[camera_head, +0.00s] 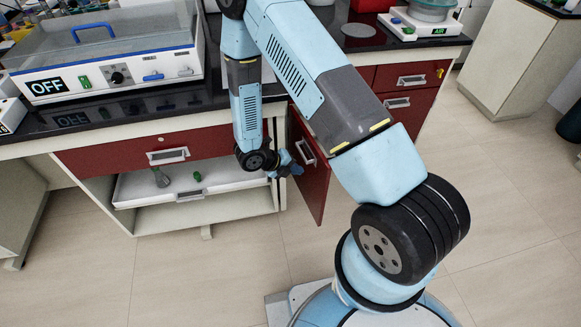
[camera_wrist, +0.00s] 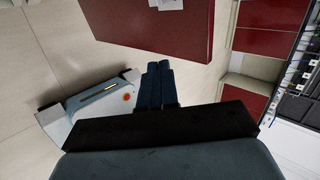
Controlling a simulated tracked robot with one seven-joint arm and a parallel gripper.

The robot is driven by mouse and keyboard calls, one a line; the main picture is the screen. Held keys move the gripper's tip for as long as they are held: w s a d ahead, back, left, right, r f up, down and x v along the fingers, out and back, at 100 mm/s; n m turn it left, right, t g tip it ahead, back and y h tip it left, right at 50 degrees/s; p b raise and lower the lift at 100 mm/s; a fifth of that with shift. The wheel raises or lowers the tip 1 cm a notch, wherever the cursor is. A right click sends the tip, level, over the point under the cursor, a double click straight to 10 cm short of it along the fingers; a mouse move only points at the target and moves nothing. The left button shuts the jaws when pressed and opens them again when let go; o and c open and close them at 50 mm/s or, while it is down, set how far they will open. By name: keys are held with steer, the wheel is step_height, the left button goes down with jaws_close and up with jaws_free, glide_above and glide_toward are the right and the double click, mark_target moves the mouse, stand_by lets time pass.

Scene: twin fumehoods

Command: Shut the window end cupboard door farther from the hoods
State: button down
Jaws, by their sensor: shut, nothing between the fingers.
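A dark red cupboard door (camera_head: 318,192) stands swung open at the front of the bench in the head view, with a pale metal handle (camera_head: 303,152) on it. My arm hides its upper part. My gripper (camera_head: 292,168) is low beside the door's left edge, near the open cupboard (camera_head: 240,205); I cannot tell whether it touches the door. In the wrist view the door is a broad red panel (camera_wrist: 165,30) ahead of the fingers. My gripper's fingertips (camera_wrist: 158,68) are together there, with nothing between them.
A white pull-out tray (camera_head: 150,190) in the cupboard holds a flask (camera_head: 161,177) and a small green item (camera_head: 197,176). Red drawers (camera_head: 408,78) are to the right. Equipment marked OFF (camera_head: 110,65) stands on the bench. The tiled floor (camera_head: 200,275) in front is clear.

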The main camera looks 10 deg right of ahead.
mark_target(322, 171)
steer(key=d+f, duration=0.1)
steer(key=d, duration=0.1)
steer(key=d+f, duration=0.1)
steer(key=d, duration=0.1)
steer(key=w+d+f, duration=0.1)
steer(key=d, duration=0.1)
steer(key=shift+d+f, duration=0.1)
steer(key=shift+d, duration=0.6)
steer(key=shift+w, duration=0.1)
